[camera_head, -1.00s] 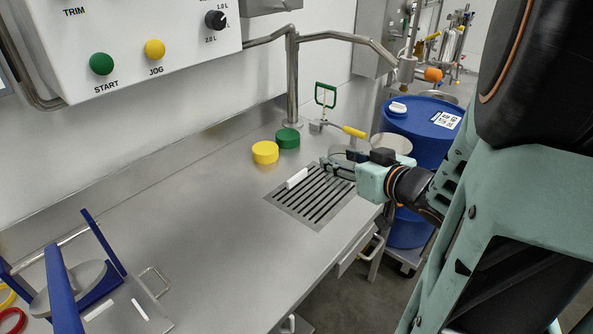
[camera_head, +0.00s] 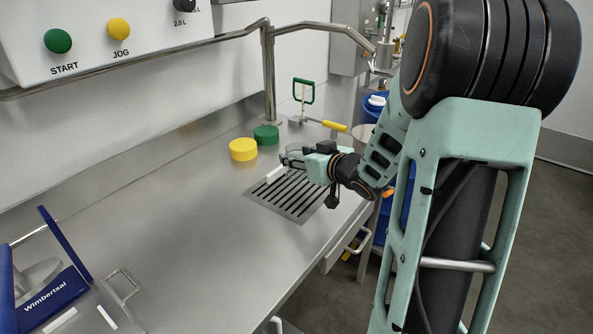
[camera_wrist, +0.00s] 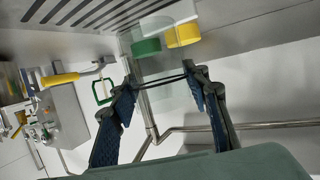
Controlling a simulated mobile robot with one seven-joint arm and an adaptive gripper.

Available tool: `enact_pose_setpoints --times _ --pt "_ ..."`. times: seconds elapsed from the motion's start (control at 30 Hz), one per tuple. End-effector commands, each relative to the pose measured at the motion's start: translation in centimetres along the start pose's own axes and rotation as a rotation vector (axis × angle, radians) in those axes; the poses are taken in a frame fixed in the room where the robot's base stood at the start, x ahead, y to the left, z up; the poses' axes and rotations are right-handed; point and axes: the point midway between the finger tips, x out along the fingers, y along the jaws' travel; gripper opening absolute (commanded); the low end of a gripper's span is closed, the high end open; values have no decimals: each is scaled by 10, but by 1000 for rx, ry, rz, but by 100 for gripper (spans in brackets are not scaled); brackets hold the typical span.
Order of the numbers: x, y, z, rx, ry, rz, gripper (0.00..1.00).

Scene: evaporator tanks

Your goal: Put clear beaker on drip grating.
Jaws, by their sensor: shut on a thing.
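My gripper (camera_head: 297,158) is over the back part of the drip grating (camera_head: 284,206), a slotted dark panel set in the steel counter. In the wrist view my gripper (camera_wrist: 162,90) is shut on the clear beaker (camera_wrist: 165,70), its two blue-padded fingers on either side. The beaker is see-through, so its outline is faint; a little of the clear beaker (camera_head: 291,158) shows at the fingertips in the head view. The slots of the grating (camera_wrist: 75,14) show at the top left of the wrist view. The gap between beaker and grating is hard to judge.
A yellow cap (camera_head: 243,150) and a green cap (camera_head: 266,135) stand on the counter just behind the grating. A small white block (camera_head: 277,173) lies at its back left edge. A pipe (camera_head: 269,80) and yellow-handled valve (camera_head: 334,126) stand behind. The counter's left middle is clear.

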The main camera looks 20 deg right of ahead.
Motion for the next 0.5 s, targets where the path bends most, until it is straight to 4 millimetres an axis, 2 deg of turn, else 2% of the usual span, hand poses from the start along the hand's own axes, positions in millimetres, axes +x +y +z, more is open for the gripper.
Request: enact_pose_setpoints --times 0.07,0.23,0.5 --pt "10 0 8 0 -1 -3 19" --pt "18 0 33 1 -2 -1 19" --pt "18 0 33 -1 0 -1 19"
